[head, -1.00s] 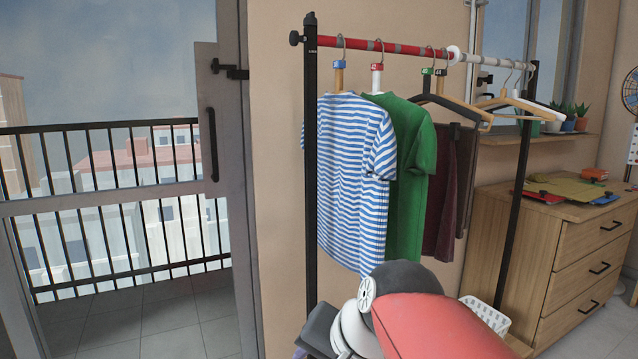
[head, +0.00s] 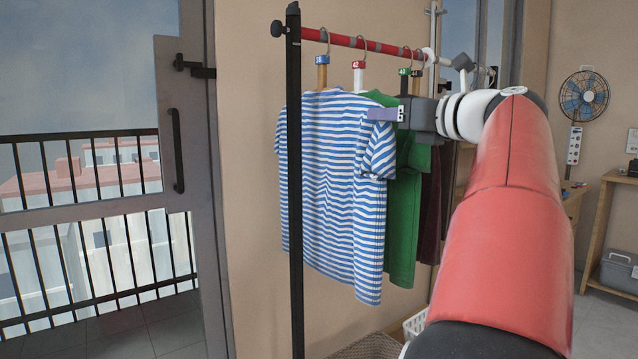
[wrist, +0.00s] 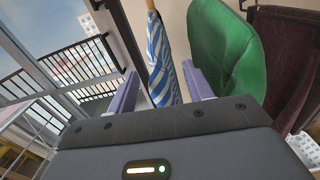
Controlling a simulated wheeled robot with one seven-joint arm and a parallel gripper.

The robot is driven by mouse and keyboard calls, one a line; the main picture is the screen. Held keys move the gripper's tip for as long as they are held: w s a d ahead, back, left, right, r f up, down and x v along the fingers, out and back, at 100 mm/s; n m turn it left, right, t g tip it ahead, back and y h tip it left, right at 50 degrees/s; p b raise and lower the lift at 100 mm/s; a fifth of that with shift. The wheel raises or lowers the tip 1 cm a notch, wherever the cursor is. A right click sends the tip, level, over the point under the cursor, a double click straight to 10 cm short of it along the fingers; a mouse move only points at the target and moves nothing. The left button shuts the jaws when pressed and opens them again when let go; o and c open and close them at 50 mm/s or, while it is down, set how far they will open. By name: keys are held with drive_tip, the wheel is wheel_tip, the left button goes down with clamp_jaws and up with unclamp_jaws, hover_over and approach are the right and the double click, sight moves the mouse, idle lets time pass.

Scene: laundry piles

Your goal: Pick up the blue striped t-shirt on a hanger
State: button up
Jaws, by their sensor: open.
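The blue and white striped t-shirt (head: 335,190) hangs on a hanger with a wooden neck (head: 322,75) and a blue size tag, near the left end of the red rail. My gripper (head: 383,114) is at the shirt's right shoulder in the head view, its purple fingers open. In the wrist view the striped shirt (wrist: 162,62) shows edge-on beyond the gap between the two fingers (wrist: 157,92). I cannot tell whether a finger touches the cloth. My gripper hides part of the green shirt.
The green t-shirt (head: 404,215) hangs just right of the striped one, close to my gripper, with a dark red garment (head: 429,215) beyond it. The rack's black post (head: 295,200) stands in front of the striped shirt's left side. A white basket (head: 415,322) is below.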

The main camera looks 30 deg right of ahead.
drive_tip(key=w, duration=0.4)
drive_tip(key=shift+w+a+f, duration=0.25)
drive_tip(key=shift+w+a, duration=0.1)
drive_tip(key=shift+w, duration=0.05)
clamp_jaws()
